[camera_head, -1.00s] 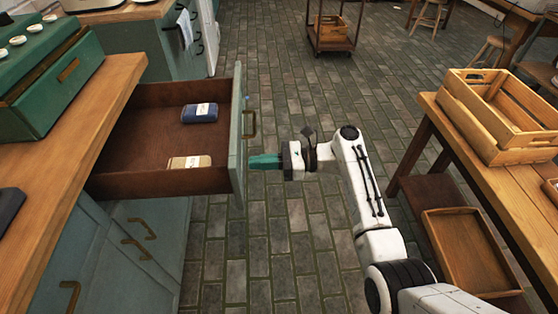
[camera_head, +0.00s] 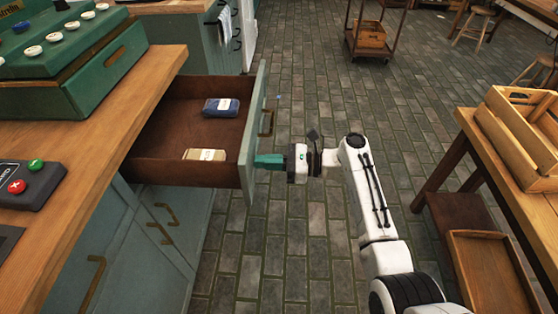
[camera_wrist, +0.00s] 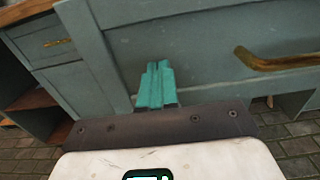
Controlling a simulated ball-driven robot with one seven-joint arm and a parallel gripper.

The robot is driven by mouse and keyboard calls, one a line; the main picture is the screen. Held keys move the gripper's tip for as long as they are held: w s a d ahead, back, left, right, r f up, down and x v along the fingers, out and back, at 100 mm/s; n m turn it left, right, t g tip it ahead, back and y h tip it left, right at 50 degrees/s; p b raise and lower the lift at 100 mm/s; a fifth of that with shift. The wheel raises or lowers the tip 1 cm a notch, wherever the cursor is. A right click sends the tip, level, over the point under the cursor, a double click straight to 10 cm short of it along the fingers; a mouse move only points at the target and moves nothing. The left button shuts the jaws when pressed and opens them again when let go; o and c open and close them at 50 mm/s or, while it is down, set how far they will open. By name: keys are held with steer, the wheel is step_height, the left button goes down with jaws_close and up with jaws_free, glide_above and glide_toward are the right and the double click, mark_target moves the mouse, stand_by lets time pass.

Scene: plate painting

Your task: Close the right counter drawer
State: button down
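The counter drawer (camera_head: 252,140) is pulled out from under the wooden counter, with a grey-green front and a brown inside. It holds a blue packet (camera_head: 221,107) and a beige packet (camera_head: 205,155). Its brass handle (camera_head: 267,123) is on the outer face and also shows at the right in the wrist view (camera_wrist: 280,62). My gripper (camera_head: 258,161) is at the outer face near its front lower corner, beside the handle. In the wrist view its teal fingers (camera_wrist: 157,72) are together with nothing between them, against or very close to the panel; contact is unclear.
A green box with several knobs (camera_head: 90,60) and a dark pad with red and green buttons (camera_head: 30,183) are on the counter (camera_head: 110,130). A wooden table with a crate (camera_head: 525,130) stands at right. A cart (camera_head: 372,40) stands far back. The tiled floor between is clear.

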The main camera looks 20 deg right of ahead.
steer(key=b+x, duration=0.4)
steer(key=x, duration=1)
steer(key=b+x, duration=0.5)
steer(key=x, duration=0.9)
steer(key=shift+a+f, duration=0.2)
steer(key=shift+a, duration=0.2)
steer(key=shift+w+a+r+b, duration=0.1)
steer(key=shift+w+a+b, duration=0.2)
steer(key=shift+a, duration=0.25)
steer(key=shift+r, duration=0.15)
steer(key=shift+a+r, duration=0.1)
